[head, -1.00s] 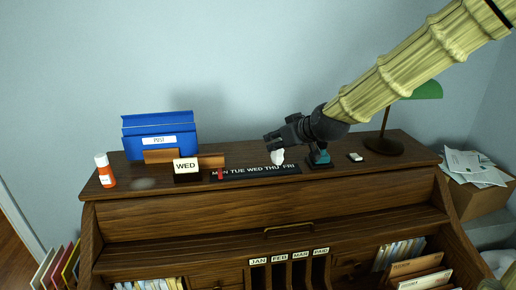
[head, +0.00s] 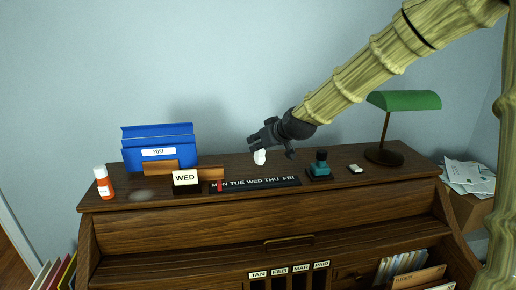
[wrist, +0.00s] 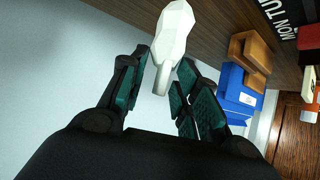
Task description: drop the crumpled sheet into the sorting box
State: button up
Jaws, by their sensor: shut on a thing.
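The crumpled sheet (head: 260,157) is a small white faceted lump hanging under my gripper (head: 258,144), above the desk top. In the wrist view the sheet (wrist: 174,30) shows its narrow end between the green-padded fingers of my gripper (wrist: 163,74), which is shut on it. A blue box (head: 158,154) with a white label stands at the left of the desk top, to the left of my gripper and apart from it. It also shows at the right of the wrist view (wrist: 238,92). I cannot see inside the box.
A wooden block (head: 160,167) and the WED sign (head: 186,178) stand in front of the box. A weekday strip (head: 256,184) lies below my gripper. An orange bottle (head: 104,184) is at far left. An ink bottle (head: 320,165) and a green lamp (head: 404,101) stand right.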

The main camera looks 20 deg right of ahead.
jog(key=shift+w, duration=0.6)
notch_tip(320, 180, down, 3)
jog(key=shift+w+f+p, duration=0.1)
jog(key=shift+f+p, duration=0.05)
jog(key=shift+p, duration=1.05)
jog(key=shift+a+f, duration=0.1)
jog(key=shift+f, duration=0.05)
jog(key=shift+f, duration=0.2)
jog(key=o, duration=0.8)
jog(key=shift+o, duration=0.2)
jog(key=shift+r, duration=0.25)
